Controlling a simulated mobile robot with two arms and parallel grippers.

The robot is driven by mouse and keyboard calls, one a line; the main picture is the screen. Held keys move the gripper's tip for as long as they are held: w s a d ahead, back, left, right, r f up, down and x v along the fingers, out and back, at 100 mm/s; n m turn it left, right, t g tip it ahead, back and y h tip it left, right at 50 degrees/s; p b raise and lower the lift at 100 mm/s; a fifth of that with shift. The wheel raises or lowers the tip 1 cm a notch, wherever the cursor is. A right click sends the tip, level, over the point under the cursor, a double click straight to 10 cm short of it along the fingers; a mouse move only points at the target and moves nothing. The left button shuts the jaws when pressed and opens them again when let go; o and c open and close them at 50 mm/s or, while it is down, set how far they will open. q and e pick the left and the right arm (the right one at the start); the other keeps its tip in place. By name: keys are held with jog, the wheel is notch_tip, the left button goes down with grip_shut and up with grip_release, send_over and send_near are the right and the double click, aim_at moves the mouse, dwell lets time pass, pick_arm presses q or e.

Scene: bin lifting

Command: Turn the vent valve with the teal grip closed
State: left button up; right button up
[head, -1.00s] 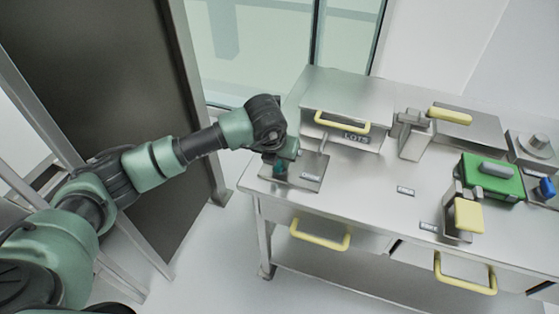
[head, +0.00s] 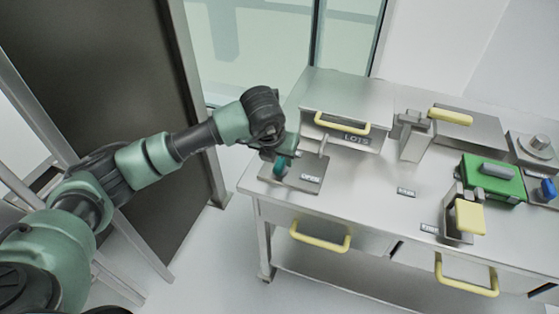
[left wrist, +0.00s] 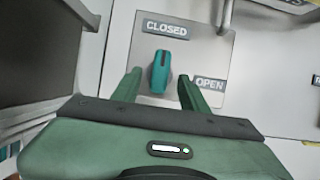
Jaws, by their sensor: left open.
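The teal grip (left wrist: 161,72) of the vent valve sits on a grey metal plate (left wrist: 205,48) with a CLOSED label (left wrist: 166,29) above it and an OPEN label (left wrist: 210,84) to its lower right. The dark line on the grip points up toward CLOSED. The teal grip also shows in the head view (head: 281,167), at the bench's left end. My left gripper (left wrist: 160,75) is open, one finger on each side of the grip with gaps showing; I cannot tell how deep the fingers reach. It also shows in the head view (head: 284,151). My right gripper is out of view.
A metal box with a yellow handle (head: 342,122) stands just behind the valve. Farther right are a clamp-like fixture (head: 414,138), a green block (head: 492,178), a yellow-handled lever (head: 469,216) and a blue knob (head: 547,188). The bench top (head: 370,205) is clear in front.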

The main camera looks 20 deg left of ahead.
pick_arm(q)
jog(key=v, duration=0.5)
jog(key=shift+r+b, duration=0.2)
jog(key=shift+b, duration=0.2)
